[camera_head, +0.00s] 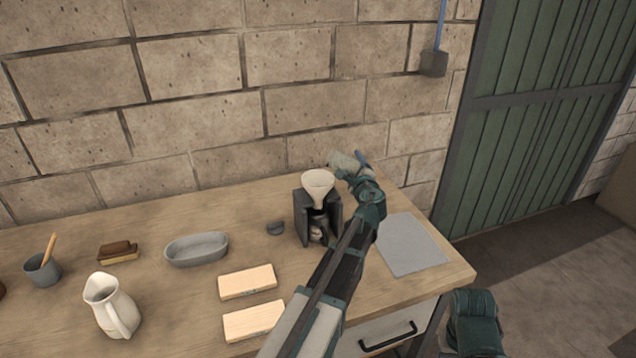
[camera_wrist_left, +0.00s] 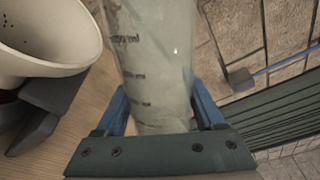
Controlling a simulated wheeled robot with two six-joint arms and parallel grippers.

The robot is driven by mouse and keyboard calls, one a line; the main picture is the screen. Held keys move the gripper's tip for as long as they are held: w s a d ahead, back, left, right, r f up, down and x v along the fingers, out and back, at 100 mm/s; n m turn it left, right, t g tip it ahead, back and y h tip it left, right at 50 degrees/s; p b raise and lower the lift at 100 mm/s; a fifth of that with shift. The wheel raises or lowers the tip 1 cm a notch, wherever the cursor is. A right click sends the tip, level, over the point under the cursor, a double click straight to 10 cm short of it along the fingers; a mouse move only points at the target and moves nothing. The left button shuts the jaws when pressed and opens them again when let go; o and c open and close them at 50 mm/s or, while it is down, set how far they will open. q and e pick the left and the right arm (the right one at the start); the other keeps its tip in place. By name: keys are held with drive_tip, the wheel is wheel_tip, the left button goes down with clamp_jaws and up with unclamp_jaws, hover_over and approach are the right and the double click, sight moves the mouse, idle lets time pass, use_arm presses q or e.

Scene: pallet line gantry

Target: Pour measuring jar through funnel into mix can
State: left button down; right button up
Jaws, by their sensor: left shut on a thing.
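The clear measuring jar (camera_head: 343,162) with dark graduation marks is held by my left gripper (camera_head: 364,168), beside and slightly above the funnel. In the left wrist view the jar (camera_wrist_left: 155,60) sits between the blue fingers (camera_wrist_left: 165,112). The jar looks tilted in the head view; I see no stream from it. The cream funnel (camera_head: 318,184) sits upright in a dark stand (camera_head: 301,212). In the left wrist view the funnel (camera_wrist_left: 60,62) is left of the jar, with a few dark specks inside. A mix can under the funnel is mostly hidden and I cannot make it out clearly.
A grey mat (camera_head: 412,246) lies right of the stand. Two pale blocks (camera_head: 247,282), a grey oval dish (camera_head: 196,249), a white pitcher (camera_head: 112,308), a brush (camera_head: 118,252) and a grey cup (camera_head: 43,270) stand left. A block wall closes the bench's back.

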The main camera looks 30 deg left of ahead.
use_arm(q)
drive_tip(key=shift+s+a+f+m+b, duration=0.1)
drive_tip(key=shift+s+f+m+b, duration=0.1)
drive_tip(key=shift+f+m+b, duration=0.5)
drive_tip(key=shift+a+r+p, duration=0.1)
drive_tip(key=shift+r+p, duration=0.1)
drive_tip(key=shift+p, duration=0.35)
drive_tip(key=shift+a+m+y, duration=0.15)
drive_tip(key=shift+m+y, duration=0.15)
drive_tip(key=shift+m, duration=0.4)
wheel_tip(320, 180, up, 2)
drive_tip(key=shift+s+r+m+p, duration=0.2)
drive_tip(key=shift+m+p, duration=0.5)
drive_tip(key=shift+p, duration=0.3)
wheel_tip(320, 180, down, 8)
drive_tip(key=w+d+m+b, duration=0.1)
drive_tip(key=m+b, duration=0.6)
drive_tip(key=b, duration=0.2)
drive_tip(key=shift+w+d+y, duration=0.15)
drive_tip(key=shift+d+y, duration=0.15)
drive_tip(key=shift+y, duration=0.1)
use_arm(e)
wheel_tip(320, 180, down, 9)
drive_tip(key=shift+r, duration=0.2)
